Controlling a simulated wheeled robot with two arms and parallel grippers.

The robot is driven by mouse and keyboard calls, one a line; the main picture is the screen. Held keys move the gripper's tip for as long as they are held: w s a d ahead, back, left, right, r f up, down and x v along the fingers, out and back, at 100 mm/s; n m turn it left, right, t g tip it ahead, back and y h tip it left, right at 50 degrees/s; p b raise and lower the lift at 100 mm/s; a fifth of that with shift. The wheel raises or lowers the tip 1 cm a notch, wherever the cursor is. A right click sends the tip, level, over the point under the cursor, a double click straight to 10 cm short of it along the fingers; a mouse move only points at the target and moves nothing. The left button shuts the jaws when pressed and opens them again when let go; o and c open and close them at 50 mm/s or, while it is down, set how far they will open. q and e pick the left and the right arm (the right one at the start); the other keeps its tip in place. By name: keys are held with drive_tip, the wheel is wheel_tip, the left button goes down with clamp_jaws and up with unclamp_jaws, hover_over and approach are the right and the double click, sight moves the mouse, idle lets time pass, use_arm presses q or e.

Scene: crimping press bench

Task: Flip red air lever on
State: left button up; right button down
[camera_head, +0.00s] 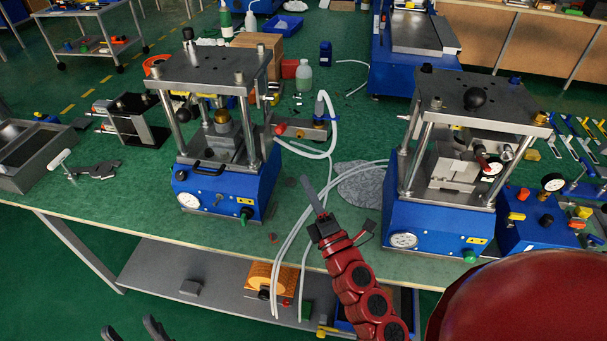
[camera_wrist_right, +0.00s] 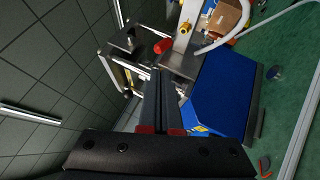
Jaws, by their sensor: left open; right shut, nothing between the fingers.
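A small red part that looks like the air lever (camera_head: 281,129) sits on a valve assembly with a yellow fitting, just right of the left blue press. A similar red part (camera_wrist_right: 163,46) shows in the right wrist view beside a brass fitting. I cannot tell its on or off position. My right gripper (camera_head: 307,182) is shut and empty, in front of that red part and nearer to me, between the two presses. Its closed fingers (camera_wrist_right: 158,80) point toward the press in the wrist view, apart from the red part. My left gripper (camera_head: 130,330) is open and empty at the bottom edge.
The left press (camera_head: 222,193) and right press (camera_head: 430,225) stand on the green bench. White hoses (camera_head: 292,235) run between them and over the front edge. A grey cloth-like patch (camera_head: 362,186) lies between them. A grey tray (camera_head: 40,155) and hand tool (camera_head: 93,170) lie left.

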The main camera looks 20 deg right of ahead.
drive_tip(key=p, duration=0.3)
approach(282, 133)
drive_tip(key=x, duration=0.5)
drive_tip(key=shift+w, duration=0.15)
drive_tip(key=shift+p+x, duration=0.3)
drive_tip(key=shift+x, duration=0.5)
drive_tip(key=shift+f, duration=0.15)
